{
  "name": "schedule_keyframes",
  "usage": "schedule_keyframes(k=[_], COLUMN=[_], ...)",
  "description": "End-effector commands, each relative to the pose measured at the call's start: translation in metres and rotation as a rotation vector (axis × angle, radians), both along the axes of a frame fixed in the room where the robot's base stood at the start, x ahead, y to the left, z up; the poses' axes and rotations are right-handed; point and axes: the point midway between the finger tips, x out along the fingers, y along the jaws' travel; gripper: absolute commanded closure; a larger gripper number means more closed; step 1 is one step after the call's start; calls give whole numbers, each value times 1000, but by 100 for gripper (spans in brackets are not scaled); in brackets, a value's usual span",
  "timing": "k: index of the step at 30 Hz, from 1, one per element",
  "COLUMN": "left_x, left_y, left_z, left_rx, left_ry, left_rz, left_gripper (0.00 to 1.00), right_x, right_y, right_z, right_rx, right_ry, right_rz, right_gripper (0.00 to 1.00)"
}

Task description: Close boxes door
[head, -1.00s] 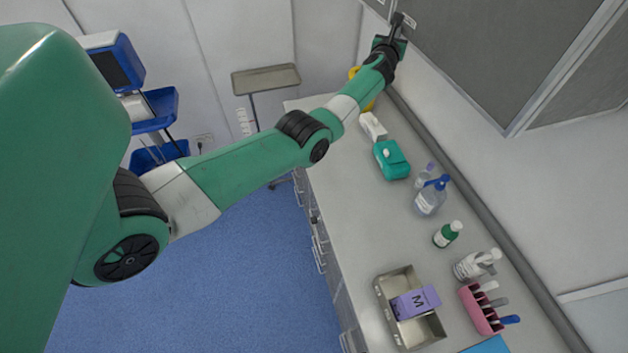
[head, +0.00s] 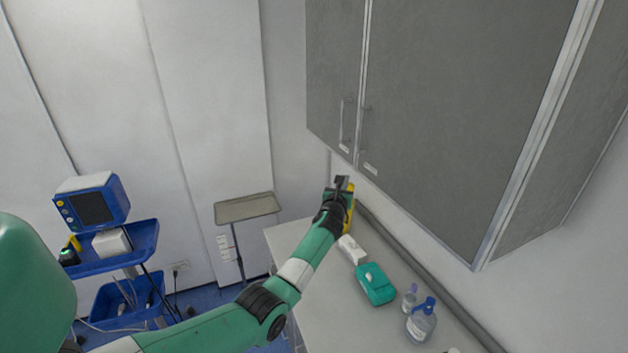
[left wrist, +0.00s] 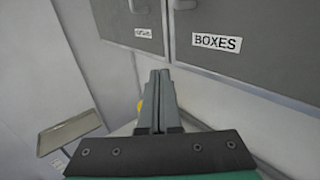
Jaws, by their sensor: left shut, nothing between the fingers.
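The boxes door (head: 455,120) is the wide grey right-hand door of the wall cabinet. Its label (left wrist: 217,42) reads "BOXES" in the left wrist view. The door looks about flush with the narrower left door (head: 333,65); I cannot tell if a small gap remains. Its handle (head: 364,125) is near the seam between the doors. My left gripper (head: 341,183) is shut and empty, just below the cabinet's lower edge near that seam. Its fingers also show in the left wrist view (left wrist: 160,76), below the two labels and apart from the doors. My right gripper is out of view.
The counter (head: 315,300) below holds a white box (head: 351,249), a teal pouch (head: 376,284) and bottles (head: 421,320). A yellow item (head: 349,210) is behind my gripper. A tray stand (head: 247,207) and a blue monitor cart (head: 92,207) stand left.

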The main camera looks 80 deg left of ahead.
Motion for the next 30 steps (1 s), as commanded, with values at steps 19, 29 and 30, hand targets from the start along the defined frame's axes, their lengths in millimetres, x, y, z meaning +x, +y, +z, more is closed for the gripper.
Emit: schedule_keyframes(k=[19, 29, 30], left_x=[-77, -73, -67], left_y=[-10, -13, -18], left_z=[1, 1, 1], left_rx=[2, 3, 3], left_ry=[0, -1, -1], left_rz=[2, -5, -18], left_gripper=[100, 100, 100], right_x=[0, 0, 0], right_y=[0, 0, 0], right_z=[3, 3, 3], right_rx=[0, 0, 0], right_ry=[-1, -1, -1], right_rz=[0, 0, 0], right_gripper=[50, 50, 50])
